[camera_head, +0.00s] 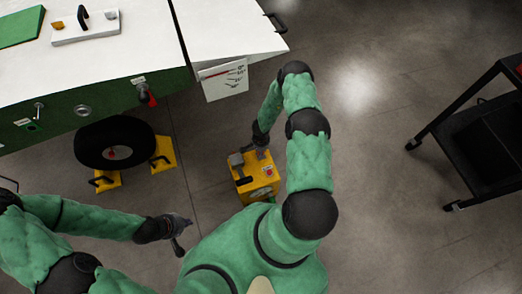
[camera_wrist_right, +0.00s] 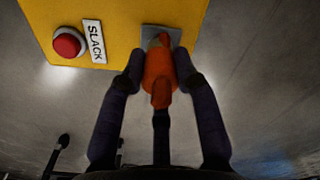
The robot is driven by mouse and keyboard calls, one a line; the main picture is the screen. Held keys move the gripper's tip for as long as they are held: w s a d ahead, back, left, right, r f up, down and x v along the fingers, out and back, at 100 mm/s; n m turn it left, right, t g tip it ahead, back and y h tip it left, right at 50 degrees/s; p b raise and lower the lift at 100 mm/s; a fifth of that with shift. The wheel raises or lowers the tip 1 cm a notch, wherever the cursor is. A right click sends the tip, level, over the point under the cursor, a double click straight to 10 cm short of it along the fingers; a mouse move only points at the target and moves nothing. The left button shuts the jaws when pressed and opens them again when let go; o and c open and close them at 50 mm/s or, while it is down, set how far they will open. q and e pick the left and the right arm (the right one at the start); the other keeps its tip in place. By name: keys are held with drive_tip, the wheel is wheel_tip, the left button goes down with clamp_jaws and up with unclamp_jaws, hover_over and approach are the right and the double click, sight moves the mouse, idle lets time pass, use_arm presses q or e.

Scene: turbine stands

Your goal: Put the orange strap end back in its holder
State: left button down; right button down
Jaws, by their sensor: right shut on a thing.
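The orange strap end (camera_wrist_right: 159,78) is between the fingertips of my right gripper (camera_wrist_right: 159,82), which is shut on it in the right wrist view. Its upper tip overlaps a grey holder plate (camera_wrist_right: 176,36) on the yellow box (camera_wrist_right: 120,15); I cannot tell how deep it sits. In the head view my right gripper (camera_head: 261,152) is over the top of the yellow box (camera_head: 243,188), and the strap end cannot be made out there. My left gripper (camera_head: 183,234) is empty, with its fingers apart, over bare floor left of the box.
A red button (camera_wrist_right: 68,42) and a SLACK label (camera_wrist_right: 95,41) are beside the holder. A white-topped green stand (camera_head: 150,50) fills the upper left, with a black wheel (camera_head: 115,142) and yellow chocks (camera_head: 163,153) below. A black cart (camera_head: 480,140) stands at right.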

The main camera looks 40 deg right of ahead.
drive_tip(key=shift+s+a+f, duration=0.1)
drive_tip(key=shift+s+f, duration=0.05)
drive_tip(key=shift+f, duration=0.3)
drive_tip(key=c, duration=0.9)
unclamp_jaws()
drive_tip(key=shift+f, duration=0.1)
drive_tip(key=shift+o, duration=0.3)
drive_tip(key=shift+o, duration=0.8)
drive_tip(key=shift+r, duration=0.2)
